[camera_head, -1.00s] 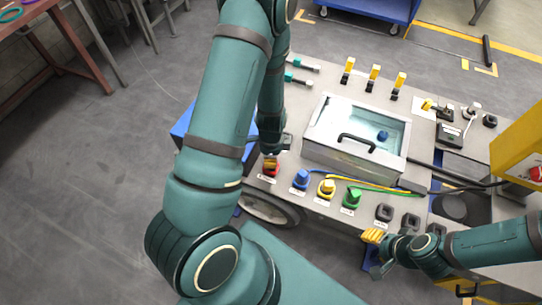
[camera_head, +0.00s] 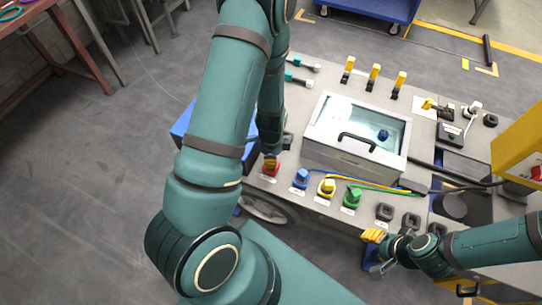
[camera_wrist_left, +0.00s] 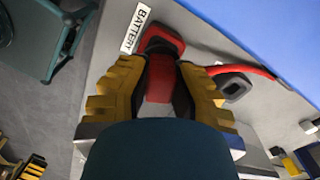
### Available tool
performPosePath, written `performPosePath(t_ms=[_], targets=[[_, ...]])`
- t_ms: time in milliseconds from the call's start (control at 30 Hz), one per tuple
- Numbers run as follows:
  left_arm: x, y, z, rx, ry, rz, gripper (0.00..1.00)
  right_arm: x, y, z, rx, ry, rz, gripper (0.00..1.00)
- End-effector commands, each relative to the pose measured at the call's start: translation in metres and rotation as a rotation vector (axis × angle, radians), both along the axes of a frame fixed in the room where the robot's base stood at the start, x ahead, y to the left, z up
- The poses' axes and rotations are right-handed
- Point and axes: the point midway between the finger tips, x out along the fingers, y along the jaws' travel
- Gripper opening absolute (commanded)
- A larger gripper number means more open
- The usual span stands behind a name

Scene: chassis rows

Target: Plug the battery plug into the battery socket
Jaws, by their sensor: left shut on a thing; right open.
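The red battery plug (camera_wrist_left: 159,80) is between the yellow-padded fingers of my left gripper (camera_wrist_left: 158,92), which is shut on it. In the head view my left gripper (camera_head: 270,161) is low over the panel's left front corner, with red (camera_head: 272,170) showing just below its fingers. In the left wrist view the red battery socket (camera_wrist_left: 163,40), beside a white BATTERY label (camera_wrist_left: 137,28), lies right beyond the plug. I cannot tell how deep the plug sits in it. My right gripper (camera_head: 372,236) is open and empty at the panel's front edge.
Blue (camera_head: 302,179), yellow (camera_head: 327,187) and green (camera_head: 352,196) connectors stand to the right along the front row, then black sockets (camera_head: 384,212). A lidded clear box (camera_head: 355,140) is behind them. A red cable (camera_wrist_left: 245,70) runs near the left gripper.

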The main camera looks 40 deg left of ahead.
Motion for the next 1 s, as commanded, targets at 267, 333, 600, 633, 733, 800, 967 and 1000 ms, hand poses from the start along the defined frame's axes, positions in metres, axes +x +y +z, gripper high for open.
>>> performPosePath(t_ms=[267, 333, 600, 633, 733, 800, 967, 1000], targets=[[0.000, 0.000, -0.007, 0.000, 0.000, 0.000, 0.00, 0.000, 0.000, -0.006, 0.000, 0.000, 0.000, 0.48], [0.000, 0.000, -0.009, 0.000, 0.000, 0.000, 0.00, 0.000, 0.000, -0.007, 0.000, 0.000, 0.000, 0.48], [0.000, 0.000, -0.015, 0.000, 0.000, -0.001, 0.00, 0.000, 0.000, -0.013, 0.000, 0.000, 0.000, 0.48], [0.000, 0.000, -0.016, 0.000, 0.000, -0.001, 0.00, 0.000, 0.000, -0.013, 0.000, 0.000, 0.000, 0.48], [0.000, 0.000, -0.018, 0.000, 0.000, -0.001, 0.00, 0.000, 0.000, -0.015, 0.000, 0.000, 0.000, 0.48], [0.000, 0.000, -0.020, 0.000, 0.000, -0.001, 0.00, 0.000, 0.000, -0.016, 0.000, 0.000, 0.000, 0.48], [0.000, 0.000, -0.023, 0.000, 0.000, -0.001, 0.00, 0.000, 0.000, -0.019, 0.000, 0.000, 0.000, 0.48], [0.000, 0.000, -0.022, 0.000, 0.000, -0.001, 0.34, 0.000, 0.000, -0.019, 0.000, 0.000, 0.000, 0.48]])
